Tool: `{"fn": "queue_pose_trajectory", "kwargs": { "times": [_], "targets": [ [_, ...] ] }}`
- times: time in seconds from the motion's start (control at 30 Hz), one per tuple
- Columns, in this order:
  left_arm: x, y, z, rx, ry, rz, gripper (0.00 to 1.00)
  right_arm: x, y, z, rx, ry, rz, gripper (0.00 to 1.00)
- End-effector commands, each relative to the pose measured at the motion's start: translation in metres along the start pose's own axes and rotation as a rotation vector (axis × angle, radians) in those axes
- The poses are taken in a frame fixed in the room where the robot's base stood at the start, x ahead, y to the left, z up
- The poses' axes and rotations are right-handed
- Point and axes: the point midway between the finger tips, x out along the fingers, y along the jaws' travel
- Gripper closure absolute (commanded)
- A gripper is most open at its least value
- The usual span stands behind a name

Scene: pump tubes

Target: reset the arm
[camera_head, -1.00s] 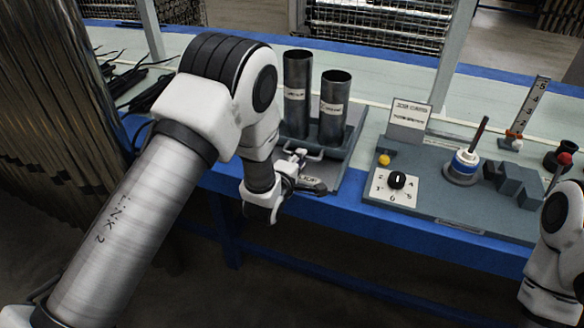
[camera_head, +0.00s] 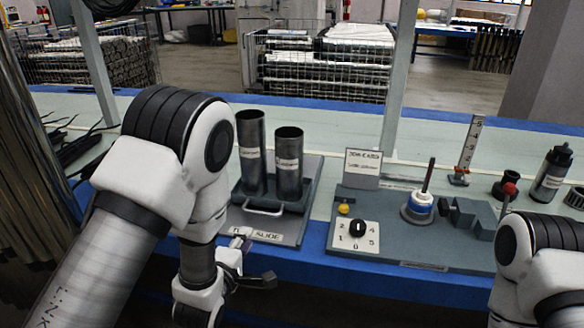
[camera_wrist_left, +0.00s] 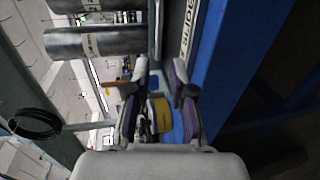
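My left gripper (camera_head: 253,262) hangs at the table's front edge, in front of the grey slide tray. In the left wrist view its two fingers (camera_wrist_left: 158,88) are spread apart with nothing held between them. Two dark metal tubes stand upright on the tray: a taller left tube (camera_head: 252,150) and a shorter right tube (camera_head: 289,165). The tubes also show sideways in the left wrist view (camera_wrist_left: 95,43). The tray's silver handle (camera_head: 263,210) is free, behind the gripper. My right arm shows at the lower right, but its gripper is out of view.
Right of the tray is a grey panel (camera_head: 385,207) with a black dial (camera_head: 357,229), a yellow button (camera_head: 344,209) and a blue-white round fixture (camera_head: 419,206). A numbered scale (camera_head: 468,145) and a dark bottle (camera_head: 551,172) stand farther right. The blue table edge (camera_head: 390,262) runs along the front.

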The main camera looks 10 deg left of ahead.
Motion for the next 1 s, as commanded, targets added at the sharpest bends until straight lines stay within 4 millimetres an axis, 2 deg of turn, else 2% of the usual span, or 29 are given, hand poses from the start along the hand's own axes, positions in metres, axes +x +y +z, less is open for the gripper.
{"fn": "queue_pose_trajectory", "kwargs": {
  "times": [0.07, 0.13, 0.17, 0.27, 0.3, 0.37, 0.4, 0.5, 0.6, 0.7, 0.87, 0.93, 1.0],
  "targets": [
    [-0.002, -0.016, -0.002, -0.005, 0.004, -0.029, 0.77, 0.0, 0.0, 0.0, 0.0, 0.0, 0.0, 0.6],
    [-0.007, -0.047, -0.009, -0.022, 0.019, -0.09, 0.77, 0.0, 0.0, 0.0, 0.0, 0.0, 0.0, 0.6],
    [-0.012, -0.065, -0.013, -0.032, 0.029, -0.127, 0.77, 0.0, 0.0, 0.0, 0.0, 0.0, 0.0, 0.6],
    [-0.04, -0.139, -0.028, -0.022, 0.058, -0.327, 0.77, 0.0, 0.0, 0.0, 0.0, 0.0, 0.0, 0.6],
    [-0.058, -0.172, -0.032, 0.04, 0.053, -0.435, 0.77, 0.0, 0.0, 0.0, 0.0, 0.0, 0.0, 0.6],
    [-0.088, -0.217, -0.038, 0.174, 0.014, -0.606, 0.77, 0.0, 0.0, 0.0, 0.0, 0.0, 0.0, 0.6],
    [-0.11, -0.243, -0.041, 0.276, -0.035, -0.717, 0.77, 0.0, 0.0, 0.0, 0.0, 0.0, 0.0, 0.6],
    [-0.165, -0.289, -0.042, 0.545, -0.232, -0.946, 0.77, 0.0, 0.0, 0.0, 0.0, 0.0, 0.0, 0.6],
    [-0.202, -0.309, -0.04, 0.767, -0.454, -1.067, 0.77, 0.0, 0.0, 0.0, 0.0, 0.0, 0.0, 0.6],
    [-0.226, -0.317, -0.037, 0.955, -0.673, -1.112, 0.77, 0.0, 0.0, 0.0, 0.0, 0.0, 0.0, 0.6],
    [-0.252, -0.323, -0.034, 1.215, -0.996, -1.092, 0.77, 0.0, 0.0, 0.0, 0.0, 0.0, 0.0, 0.6],
    [-0.258, -0.289, -0.034, 1.243, -1.014, -1.077, 0.77, -0.034, 0.0, 0.001, 0.0, -0.002, 0.0, 0.6],
    [-0.263, -0.268, -0.034, 1.242, -1.011, -1.077, 0.77, -0.056, 0.0, 0.0, 0.0, 0.001, 0.0, 0.6]
  ]
}}
